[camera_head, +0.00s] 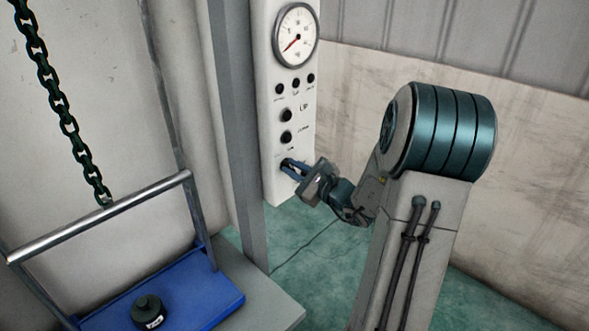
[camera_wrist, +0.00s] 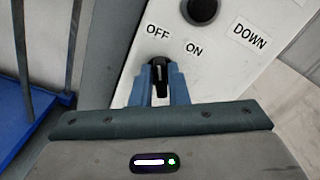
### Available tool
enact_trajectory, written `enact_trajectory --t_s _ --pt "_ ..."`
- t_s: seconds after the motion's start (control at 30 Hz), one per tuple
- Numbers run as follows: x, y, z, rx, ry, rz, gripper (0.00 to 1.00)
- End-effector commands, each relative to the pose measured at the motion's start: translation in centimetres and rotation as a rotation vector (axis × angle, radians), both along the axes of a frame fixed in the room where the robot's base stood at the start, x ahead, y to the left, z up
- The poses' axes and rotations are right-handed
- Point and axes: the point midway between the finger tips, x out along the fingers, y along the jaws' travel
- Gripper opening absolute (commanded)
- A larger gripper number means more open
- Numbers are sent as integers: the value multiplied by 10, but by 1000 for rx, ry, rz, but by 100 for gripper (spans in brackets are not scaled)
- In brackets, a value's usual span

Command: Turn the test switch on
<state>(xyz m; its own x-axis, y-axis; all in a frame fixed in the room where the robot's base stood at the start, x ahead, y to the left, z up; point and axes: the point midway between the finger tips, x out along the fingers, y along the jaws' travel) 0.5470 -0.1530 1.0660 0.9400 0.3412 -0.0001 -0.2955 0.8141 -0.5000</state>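The test switch (camera_wrist: 159,73) is a small black knob with a white line, low on the white control panel (camera_head: 272,128). In the wrist view its white line points up the picture, toward the OFF label (camera_wrist: 158,32). The ON label (camera_wrist: 194,50) is to the right of that. My gripper (camera_wrist: 160,82) has its two blue fingers on either side of the knob. The knob fills the gap between the fingertips, and they look closed on it. In the head view my gripper (camera_head: 288,166) reaches the panel's bottom knob from the right, and its fingers partly hide the switch.
Above are more black knobs (camera_head: 286,137), small round buttons or lamps (camera_head: 295,83) and a gauge (camera_head: 296,36). A grey post (camera_head: 240,130) stands left of the panel. Further left are a hanging chain (camera_head: 65,120) and a blue platform (camera_head: 205,290) with a dark weight (camera_head: 148,310).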

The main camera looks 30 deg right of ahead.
Motion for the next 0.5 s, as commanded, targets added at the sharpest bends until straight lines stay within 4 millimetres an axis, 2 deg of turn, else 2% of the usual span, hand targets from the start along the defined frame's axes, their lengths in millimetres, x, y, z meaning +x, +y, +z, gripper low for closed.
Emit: enact_trajectory --t_s 0.5 --pt "0 0 1 61 23 0 0"
